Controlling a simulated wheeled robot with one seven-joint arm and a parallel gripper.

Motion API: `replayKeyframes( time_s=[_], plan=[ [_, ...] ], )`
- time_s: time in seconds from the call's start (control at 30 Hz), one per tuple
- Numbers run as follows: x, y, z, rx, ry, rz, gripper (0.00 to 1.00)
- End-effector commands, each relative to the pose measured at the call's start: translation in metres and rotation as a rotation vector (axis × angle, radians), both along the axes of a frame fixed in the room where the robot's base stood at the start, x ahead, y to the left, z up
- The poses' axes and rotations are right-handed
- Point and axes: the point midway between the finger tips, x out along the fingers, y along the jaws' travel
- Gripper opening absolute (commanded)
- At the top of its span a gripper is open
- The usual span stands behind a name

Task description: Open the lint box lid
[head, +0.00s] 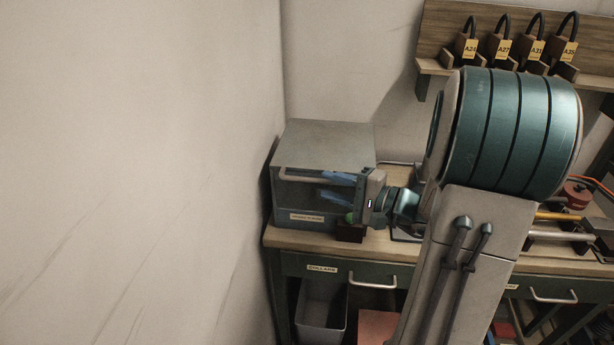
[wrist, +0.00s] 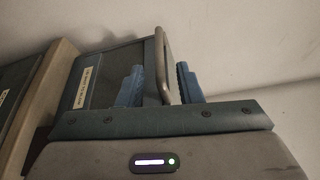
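The lint box (head: 305,218) is a grey metal box with a pale label, standing on the left end of the workbench against the wall. Its lid (head: 325,143) looks shut. A pale bar handle (head: 298,175) runs along the upper front; it also shows in the wrist view (wrist: 161,58). My gripper (head: 335,186) is at the handle, coming from the right. In the wrist view its blue fingers (wrist: 160,84) stand on either side of the bar, with a gap beside the left finger. My wrist hides the handle's right end in the head view.
The wall (head: 200,150) is close to the box's left. A small dark block (head: 349,233) with something green above it sits before the box. The bench (head: 285,238) has a labelled drawer (head: 340,268) below. Tagged padlock-like items (head: 503,48) sit on a shelf at upper right.

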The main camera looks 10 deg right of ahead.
Motion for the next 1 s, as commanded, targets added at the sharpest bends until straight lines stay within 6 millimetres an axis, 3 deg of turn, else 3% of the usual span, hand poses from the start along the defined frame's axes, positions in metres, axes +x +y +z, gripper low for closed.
replayKeyframes(
  time_s=[0.1, 0.33, 0.77, 0.87, 0.9, 1.0],
  plan=[
    [0.017, 0.019, -0.001, 0.000, 0.002, 0.005, 0.32],
    [0.040, 0.042, -0.004, 0.000, 0.000, 0.003, 0.32],
    [0.047, 0.048, -0.006, -0.001, 0.001, 0.000, 0.32],
    [0.047, 0.048, -0.006, -0.001, 0.001, 0.000, 0.05],
    [0.047, 0.048, -0.006, -0.001, 0.001, 0.000, 0.00],
    [0.047, 0.048, -0.006, -0.001, 0.001, 0.000, 0.00]
  ],
)
